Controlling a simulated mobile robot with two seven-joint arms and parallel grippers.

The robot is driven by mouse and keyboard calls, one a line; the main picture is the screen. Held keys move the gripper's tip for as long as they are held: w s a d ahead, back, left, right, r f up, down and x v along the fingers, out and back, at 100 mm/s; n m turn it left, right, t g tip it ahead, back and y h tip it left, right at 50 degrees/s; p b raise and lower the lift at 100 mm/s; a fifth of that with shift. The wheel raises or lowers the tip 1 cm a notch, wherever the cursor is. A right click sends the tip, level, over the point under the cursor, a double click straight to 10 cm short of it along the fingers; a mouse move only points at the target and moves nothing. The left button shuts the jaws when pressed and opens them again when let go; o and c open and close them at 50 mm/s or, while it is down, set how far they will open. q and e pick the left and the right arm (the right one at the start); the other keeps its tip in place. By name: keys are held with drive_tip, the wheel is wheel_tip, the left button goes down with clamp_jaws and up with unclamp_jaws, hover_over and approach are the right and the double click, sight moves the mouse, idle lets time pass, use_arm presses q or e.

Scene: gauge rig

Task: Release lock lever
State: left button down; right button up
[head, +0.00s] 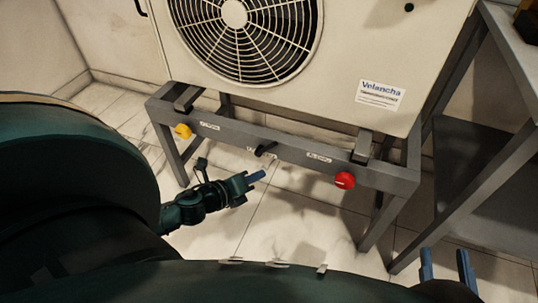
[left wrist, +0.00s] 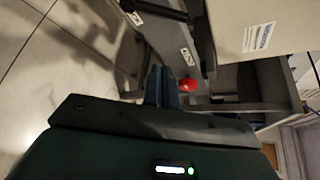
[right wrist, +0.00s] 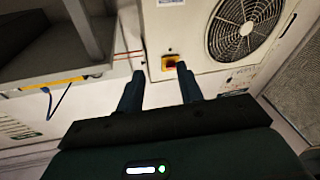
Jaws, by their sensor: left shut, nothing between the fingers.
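A black lever (head: 266,148) sits at the middle of the grey stand's front rail (head: 230,134), beside a small label. In the left wrist view a black lever-like bar (left wrist: 155,10) shows at the top. My left gripper (head: 257,176) is shut and empty, its blue fingertips a little below and in front of the rail, apart from the lever. Its closed fingers also show in the left wrist view (left wrist: 161,86). My right gripper (head: 446,266) is open and empty at the lower right, far from the lever. Its spread fingers show in the right wrist view (right wrist: 158,85).
A yellow knob (head: 183,131) is at the rail's left and a red knob (head: 345,180) at its right. A white fan unit (head: 340,50) rests on the stand. A grey table (head: 510,50) stands at the right. Tiled floor is open below the rail.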

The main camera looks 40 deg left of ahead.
sight(268, 146)
use_arm(q)
drive_tip(key=b+x, duration=0.2)
drive_tip(key=x, duration=0.7)
drive_tip(key=shift+a+r, duration=0.6)
drive_tip(key=shift+a, duration=0.2)
drive_tip(key=shift+a+r, duration=0.65)
drive_tip(key=shift+a, duration=0.2)
use_arm(e)
drive_tip(key=shift+w+a+m+y, duration=0.1)
drive_tip(key=shift+a+m+y, duration=0.15)
drive_tip(key=shift+m+y, duration=0.05)
drive_tip(key=shift+r, duration=0.1)
use_arm(q)
drive_tip(key=shift+a, duration=0.1)
use_arm(e)
drive_tip(key=shift+f, duration=0.25)
